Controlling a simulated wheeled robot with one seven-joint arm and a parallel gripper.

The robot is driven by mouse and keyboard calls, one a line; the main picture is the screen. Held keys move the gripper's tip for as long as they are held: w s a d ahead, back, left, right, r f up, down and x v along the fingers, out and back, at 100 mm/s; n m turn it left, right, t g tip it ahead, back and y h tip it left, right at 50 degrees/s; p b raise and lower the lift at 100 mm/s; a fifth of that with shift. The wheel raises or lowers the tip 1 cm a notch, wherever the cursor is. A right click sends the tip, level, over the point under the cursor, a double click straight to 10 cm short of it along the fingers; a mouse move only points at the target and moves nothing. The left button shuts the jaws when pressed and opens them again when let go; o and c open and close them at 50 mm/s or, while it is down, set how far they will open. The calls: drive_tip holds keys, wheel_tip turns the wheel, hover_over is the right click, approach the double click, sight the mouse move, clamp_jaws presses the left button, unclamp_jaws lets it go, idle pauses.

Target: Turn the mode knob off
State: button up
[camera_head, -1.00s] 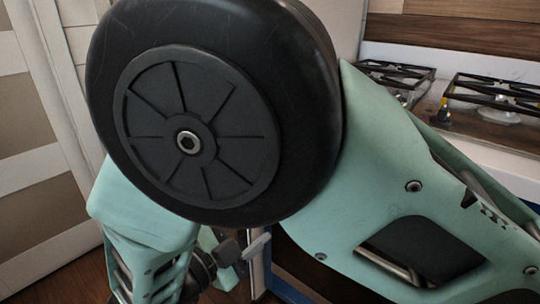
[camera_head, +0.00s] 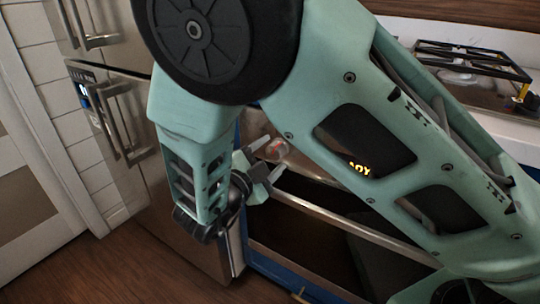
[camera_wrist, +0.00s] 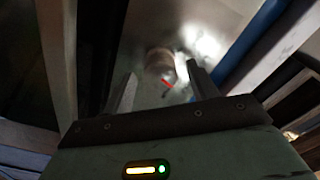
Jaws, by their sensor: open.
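The mode knob (camera_head: 277,150) is a round metallic knob with a red mark on the oven's front panel, partly behind my gripper. In the wrist view the knob (camera_wrist: 161,66) lies ahead, between and beyond my fingertips, with its red mark low on its right. My gripper (camera_head: 272,158) is open and empty, with a finger on each side of the knob's outline in the head view. In the wrist view my gripper (camera_wrist: 162,88) shows both fingers spread apart. I cannot tell any contact with the knob.
An oven door handle bar (camera_head: 345,222) runs below the panel. A steel fridge (camera_head: 140,160) with handles stands at the left. A gas hob (camera_head: 470,68) is at the upper right. My arm hides much of the oven front. Wood floor is clear at lower left.

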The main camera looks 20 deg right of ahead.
drive_tip(key=shift+w+d, duration=0.35)
drive_tip(key=shift+d, duration=0.15)
drive_tip(key=c, duration=1)
